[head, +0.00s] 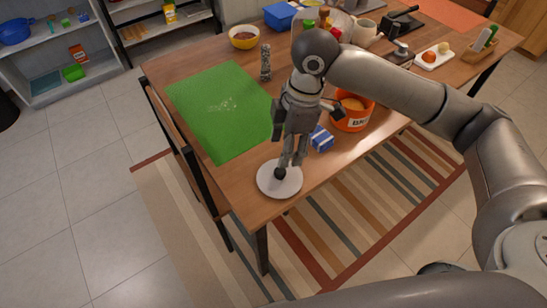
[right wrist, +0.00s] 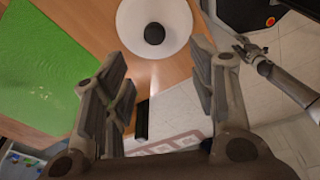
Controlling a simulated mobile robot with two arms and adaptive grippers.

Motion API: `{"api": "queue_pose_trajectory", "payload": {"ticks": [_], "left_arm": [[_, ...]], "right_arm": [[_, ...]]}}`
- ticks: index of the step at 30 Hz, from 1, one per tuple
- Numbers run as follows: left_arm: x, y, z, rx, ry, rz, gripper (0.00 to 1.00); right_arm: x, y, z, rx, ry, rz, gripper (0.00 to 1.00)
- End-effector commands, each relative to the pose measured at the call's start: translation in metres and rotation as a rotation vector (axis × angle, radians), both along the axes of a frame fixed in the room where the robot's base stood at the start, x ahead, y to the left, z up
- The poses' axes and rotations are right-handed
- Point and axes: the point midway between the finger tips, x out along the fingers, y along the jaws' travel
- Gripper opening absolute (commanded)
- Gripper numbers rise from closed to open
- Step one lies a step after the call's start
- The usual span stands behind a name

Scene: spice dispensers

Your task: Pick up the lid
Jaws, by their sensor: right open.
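The lid (head: 272,190) is a white round disc with a black knob, lying flat at the table's near corner. It also shows at the top of the right wrist view (right wrist: 178,25), partly cut off by the frame edge. My right gripper (head: 291,164) points down just above the lid, its fingertips close to the knob in the head view. In the right wrist view the gripper (right wrist: 165,85) is open and empty, its fingers wide apart, with the lid ahead of them. My left gripper (right wrist: 242,48) shows small at the right of that view, its opening unclear.
A blue box (head: 321,139) and an orange pot (head: 351,123) stand close behind my right gripper. A green mat (head: 215,110) covers the table's left part, with a pepper mill (head: 266,62) by its far edge. The table edge (head: 310,187) is close to the lid.

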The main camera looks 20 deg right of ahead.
Motion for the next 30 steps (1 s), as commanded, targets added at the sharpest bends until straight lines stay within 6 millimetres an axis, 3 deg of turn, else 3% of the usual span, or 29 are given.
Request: {"api": "queue_pose_trajectory", "payload": {"ticks": [4,14,30], "left_arm": [[-0.003,0.000,-0.001,0.001,0.004,0.000,0.40],[-0.042,0.003,-0.006,0.005,0.061,0.001,0.40],[-0.013,0.000,-0.005,0.000,0.016,0.001,0.40]], "right_arm": [[0.002,-0.006,0.000,-0.011,0.010,0.003,0.53],[0.002,0.002,-0.045,-0.011,0.009,0.003,0.53],[0.004,0.009,-0.101,-0.011,0.007,0.003,0.53]]}}
